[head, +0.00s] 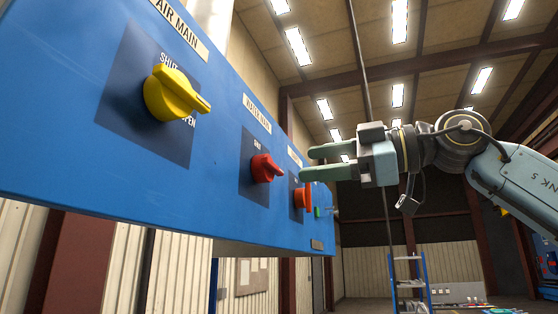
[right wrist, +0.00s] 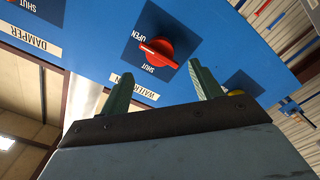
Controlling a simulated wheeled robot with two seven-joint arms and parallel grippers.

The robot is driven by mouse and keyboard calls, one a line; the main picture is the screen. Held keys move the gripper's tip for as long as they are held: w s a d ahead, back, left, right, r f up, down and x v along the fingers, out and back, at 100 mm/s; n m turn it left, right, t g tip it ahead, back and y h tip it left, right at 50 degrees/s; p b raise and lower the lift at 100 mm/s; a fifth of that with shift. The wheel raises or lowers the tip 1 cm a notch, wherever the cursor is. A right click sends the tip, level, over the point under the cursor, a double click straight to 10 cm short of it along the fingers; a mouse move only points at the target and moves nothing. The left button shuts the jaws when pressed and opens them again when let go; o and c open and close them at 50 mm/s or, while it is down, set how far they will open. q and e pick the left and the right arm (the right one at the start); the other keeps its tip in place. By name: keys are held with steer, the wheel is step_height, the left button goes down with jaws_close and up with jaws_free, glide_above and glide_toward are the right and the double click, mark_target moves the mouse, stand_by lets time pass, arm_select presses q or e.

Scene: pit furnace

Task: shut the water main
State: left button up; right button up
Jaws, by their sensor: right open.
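The water main knob (head: 266,169) is a red rotary knob on a dark square of the blue panel, below the plate reading WATER MAIN (head: 257,114). It also shows in the right wrist view (right wrist: 166,47), where the panel appears upside down. Its pointer is turned toward the OPEN side, away from the SHUT mark. My right gripper (head: 307,163) is open and empty, its two green fingers pointing at the panel. In the right wrist view its fingers (right wrist: 159,82) stand apart below the knob, not around it. My left gripper is not in view.
A yellow air main knob (head: 172,92) is on the panel's nearer part. An orange-red knob (head: 302,198) sits beyond the water main knob, close to my right gripper. A small green button (head: 317,212) is farther along. A shelf rack (head: 408,283) stands on the distant floor.

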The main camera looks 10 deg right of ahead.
mark_target(277, 168)
steer(key=p+x, duration=0.2)
steer(key=x, duration=0.5)
steer(key=shift+w+a, duration=0.1)
steer(key=shift+a, duration=0.05)
steer(key=c, duration=1)
